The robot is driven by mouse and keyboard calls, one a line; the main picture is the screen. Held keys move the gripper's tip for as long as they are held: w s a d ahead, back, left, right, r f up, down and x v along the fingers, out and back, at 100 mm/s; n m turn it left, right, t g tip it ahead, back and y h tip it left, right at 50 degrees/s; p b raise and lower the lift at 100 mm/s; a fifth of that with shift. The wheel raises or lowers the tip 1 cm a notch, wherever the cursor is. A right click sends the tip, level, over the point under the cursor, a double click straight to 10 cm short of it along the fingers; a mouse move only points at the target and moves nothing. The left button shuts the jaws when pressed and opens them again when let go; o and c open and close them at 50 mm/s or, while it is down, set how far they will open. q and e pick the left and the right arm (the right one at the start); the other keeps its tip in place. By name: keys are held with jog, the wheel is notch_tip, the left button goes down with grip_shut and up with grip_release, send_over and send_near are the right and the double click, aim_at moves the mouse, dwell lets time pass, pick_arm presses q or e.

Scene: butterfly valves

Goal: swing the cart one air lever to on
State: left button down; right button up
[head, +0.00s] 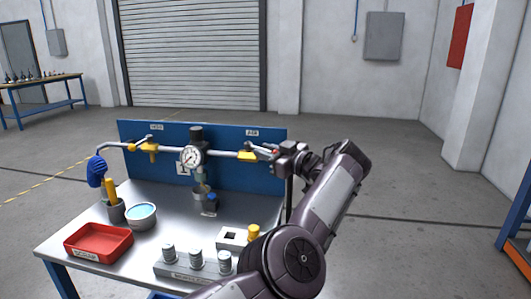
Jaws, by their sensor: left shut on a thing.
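A cart with a steel top (165,210) and a blue back panel (225,170) stands before me. A pipe runs along the panel with a round gauge (192,157) at its middle. A yellow valve (248,156) sits on the right part of the pipe, below a small white label (252,132) that seems to read AIR. My left gripper (273,152) is at the right side of this valve, shut on its lever, which it mostly hides. A small red part shows at the jaws. I cannot tell the lever's exact angle. My right gripper is out of view.
Another yellow valve (149,147) sits on the left part of the pipe.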

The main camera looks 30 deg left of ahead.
pick_arm(q)
jog(key=shift+a, duration=0.1)
jog(key=c, duration=1.5)
grip_release()
jog(key=shift+a, duration=0.1)
